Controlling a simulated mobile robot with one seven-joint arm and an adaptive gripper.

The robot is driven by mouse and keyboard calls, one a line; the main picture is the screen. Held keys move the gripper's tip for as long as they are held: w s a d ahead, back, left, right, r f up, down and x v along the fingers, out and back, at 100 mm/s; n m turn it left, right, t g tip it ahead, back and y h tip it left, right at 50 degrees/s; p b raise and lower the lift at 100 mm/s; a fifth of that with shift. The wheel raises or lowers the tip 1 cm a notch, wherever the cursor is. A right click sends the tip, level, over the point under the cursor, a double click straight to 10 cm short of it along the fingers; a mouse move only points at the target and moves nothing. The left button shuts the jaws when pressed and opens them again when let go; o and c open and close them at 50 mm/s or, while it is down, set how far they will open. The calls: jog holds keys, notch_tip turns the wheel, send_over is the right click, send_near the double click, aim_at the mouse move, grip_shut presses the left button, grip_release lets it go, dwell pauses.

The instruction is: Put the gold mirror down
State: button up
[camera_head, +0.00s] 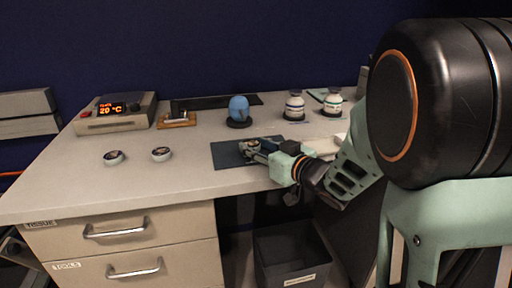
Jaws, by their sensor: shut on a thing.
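My gripper (258,151) reaches in from the right, low over the dark mat (226,155) near the front middle of the bench. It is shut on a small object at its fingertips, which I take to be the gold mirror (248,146). The fingers cover much of it, and its colour is hard to make out. I cannot tell whether it touches the mat.
Two small round pieces (113,157) (161,154) lie left of the mat on the bench (75,180). A dark bin (290,255) is below.

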jog(key=o, duration=1.2)
jog(key=shift+c, duration=0.2)
jog(key=shift+r, duration=0.1)
jog(key=shift+s+d+r+p, duration=0.15)
jog(key=shift+d+p, duration=0.05)
jog(key=shift+p, duration=0.15)
jog(key=p+v, duration=0.2)
jog(key=v, duration=0.9)
jog(key=shift+s+d, duration=0.15)
jog(key=shift+s, duration=0.1)
jog(key=shift+w, duration=0.1)
